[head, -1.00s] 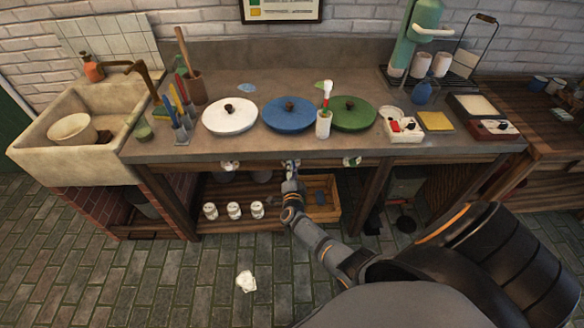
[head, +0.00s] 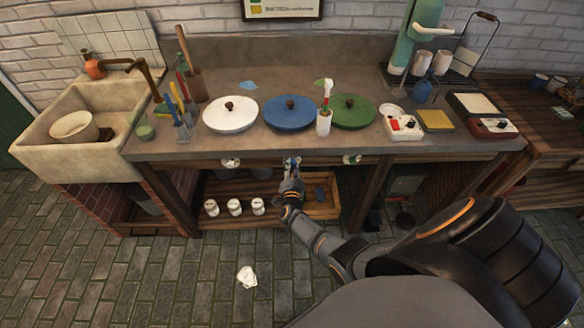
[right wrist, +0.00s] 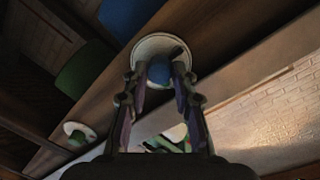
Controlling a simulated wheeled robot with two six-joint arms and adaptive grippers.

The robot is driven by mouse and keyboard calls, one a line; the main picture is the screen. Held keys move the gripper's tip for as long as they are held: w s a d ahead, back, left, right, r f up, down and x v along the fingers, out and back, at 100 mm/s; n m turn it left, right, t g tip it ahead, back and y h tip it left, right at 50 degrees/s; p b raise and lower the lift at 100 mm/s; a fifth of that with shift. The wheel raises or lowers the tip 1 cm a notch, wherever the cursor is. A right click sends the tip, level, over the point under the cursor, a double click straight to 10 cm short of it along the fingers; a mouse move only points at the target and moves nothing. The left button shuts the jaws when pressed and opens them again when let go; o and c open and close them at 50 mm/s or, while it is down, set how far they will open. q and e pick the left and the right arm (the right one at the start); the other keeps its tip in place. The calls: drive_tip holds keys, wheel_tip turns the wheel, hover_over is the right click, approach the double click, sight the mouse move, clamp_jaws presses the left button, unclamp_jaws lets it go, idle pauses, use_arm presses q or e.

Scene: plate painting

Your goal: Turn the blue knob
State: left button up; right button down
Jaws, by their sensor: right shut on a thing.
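The blue knob (right wrist: 159,71) sits on a pale round base on the front of the workbench, under the blue plate (head: 290,113). In the right wrist view my right gripper (right wrist: 163,82) has its two fingers on either side of the knob and is shut on it. In the head view my right gripper (head: 291,164) reaches the bench front from below and largely hides this knob. The white plate (head: 230,114) and green plate (head: 352,112) lie on either side of the blue one. My left gripper is not in view.
A white knob (head: 230,162) is to the left and a green knob (head: 352,159) to the right on the same front edge. White jars (head: 234,207) and a wooden crate (head: 328,209) are on the shelf below. Crumpled paper (head: 247,276) lies on the floor.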

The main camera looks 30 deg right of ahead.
drive_tip(key=c, duration=1.1)
unclamp_jaws()
drive_tip(key=shift+o, duration=0.2)
drive_tip(key=shift+s+a, duration=0.1)
drive_tip(key=f+v, duration=0.1)
drive_tip(key=v, duration=1)
drive_tip(key=shift+s+a+r, duration=0.25)
drive_tip(key=shift+s+r, duration=0.1)
drive_tip(key=shift+r, duration=0.15)
drive_tip(key=shift+f, duration=0.1)
drive_tip(key=s+a+f+n+g+y, duration=0.2)
drive_tip(key=s+a+f+n+y, duration=0.25)
drive_tip(key=f, duration=0.55)
drive_tip(key=s+a+f+n+g+y, duration=0.15)
drive_tip(key=s+f+n+y, duration=0.25)
drive_tip(key=s+f+n, duration=0.45)
drive_tip(key=s+d+f+n+g, duration=0.1)
drive_tip(key=s+f+g, duration=0.3)
drive_tip(key=s, duration=0.9)
drive_tip(key=s+d+f+n+g, duration=0.2)
drive_tip(key=s+f+g, duration=0.3)
drive_tip(key=s+f, duration=0.5)
drive_tip(key=s+d, duration=0.1)
drive_tip(key=s, duration=0.2)
drive_tip(key=shift+s+f, duration=0.15)
drive_tip(key=shift+s, duration=0.1)
